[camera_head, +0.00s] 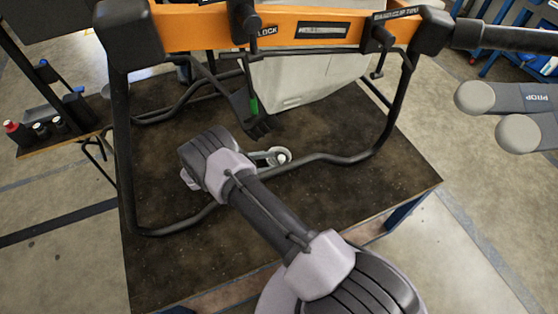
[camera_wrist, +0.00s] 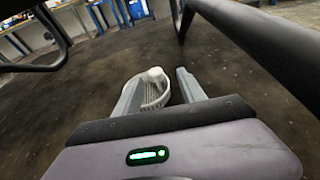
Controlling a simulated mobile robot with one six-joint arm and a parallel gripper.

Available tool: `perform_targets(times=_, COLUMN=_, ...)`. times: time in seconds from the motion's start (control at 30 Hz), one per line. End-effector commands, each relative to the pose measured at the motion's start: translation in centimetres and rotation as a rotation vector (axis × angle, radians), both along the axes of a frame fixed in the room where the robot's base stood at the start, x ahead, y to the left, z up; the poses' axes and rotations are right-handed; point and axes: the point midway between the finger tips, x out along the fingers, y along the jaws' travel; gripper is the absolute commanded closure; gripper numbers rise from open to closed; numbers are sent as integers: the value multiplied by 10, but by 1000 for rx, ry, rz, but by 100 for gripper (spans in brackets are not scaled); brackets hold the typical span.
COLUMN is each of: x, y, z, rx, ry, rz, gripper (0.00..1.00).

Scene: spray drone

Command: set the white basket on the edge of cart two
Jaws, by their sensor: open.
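The white basket (camera_wrist: 154,95) is a small ribbed cup with a rounded white knob at its top. In the wrist view it sits between the two fingers of my gripper (camera_wrist: 157,80), which are apart. A gap shows by the right finger; I cannot tell whether the left finger touches it. In the head view, part of the basket (camera_head: 281,155) shows as a pale round shape beside my gripper (camera_head: 268,158), low over the dark tabletop. I cannot identify cart two in these frames.
A drone with an orange frame (camera_head: 285,30), black tubular legs (camera_head: 385,130) and a whitish tank (camera_head: 310,78) stands on the dark table (camera_head: 400,185). A leg bar runs close by my gripper. A small shelf with bottles (camera_head: 40,130) is at left.

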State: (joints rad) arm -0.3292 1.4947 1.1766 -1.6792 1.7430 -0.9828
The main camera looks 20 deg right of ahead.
Motion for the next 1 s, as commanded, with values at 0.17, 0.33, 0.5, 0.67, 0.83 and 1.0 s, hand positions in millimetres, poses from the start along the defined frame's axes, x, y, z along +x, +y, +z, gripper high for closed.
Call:
perform_targets(times=0.17, x=6, y=-27, z=-12, rx=0, ry=-1, rz=-3, gripper=52)
perform_targets(times=0.33, x=7, y=-49, z=-16, rx=0, ry=0, rz=0, gripper=52)
perform_targets(times=0.5, x=7, y=-48, z=-14, rx=0, ry=-1, rz=0, gripper=58)
perform_targets(times=0.67, x=7, y=-48, z=-14, rx=0, ry=0, rz=0, gripper=89)
perform_targets(times=0.83, x=7, y=-48, z=-14, rx=0, ry=0, rz=0, gripper=100)
perform_targets(times=1.0, x=7, y=-48, z=-14, rx=0, ry=0, rz=0, gripper=100)
